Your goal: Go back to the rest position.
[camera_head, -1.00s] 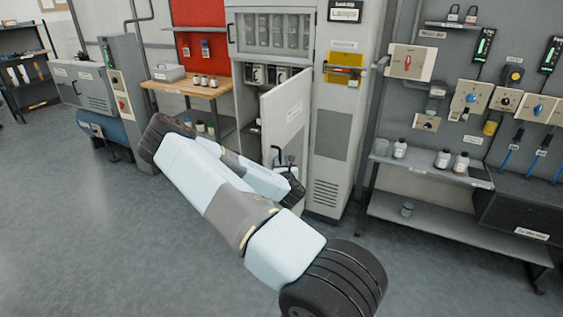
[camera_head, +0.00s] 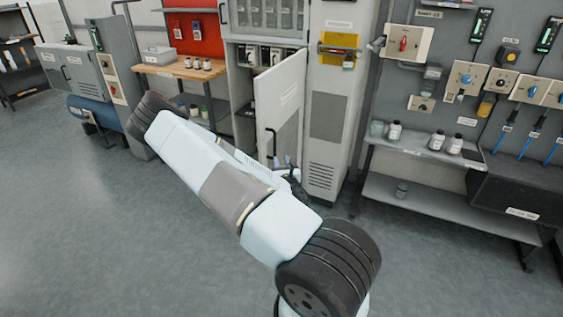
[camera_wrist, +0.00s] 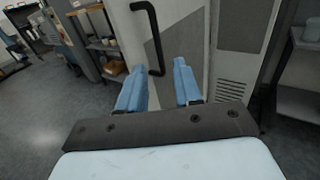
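My gripper (camera_wrist: 160,66) shows in the wrist view with its two blue fingers apart and nothing between them. It points toward a pale cabinet door (camera_wrist: 182,30) with a black bar handle (camera_wrist: 152,40). The handle stands just beyond the fingertips, and I see no contact. In the head view the same door (camera_head: 281,100) hangs open from the tall grey cabinet (camera_head: 240,70). My gripper (camera_head: 288,163) is mostly hidden there behind my own arm, low in front of the door.
A wooden-topped bench (camera_head: 185,70) with small bottles stands left of the cabinet. A grey shelf unit (camera_head: 430,205) with bottles stands right, under a panel of switches. A blue-grey machine (camera_head: 85,80) stands far left. The floor (camera_head: 90,220) at left is clear.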

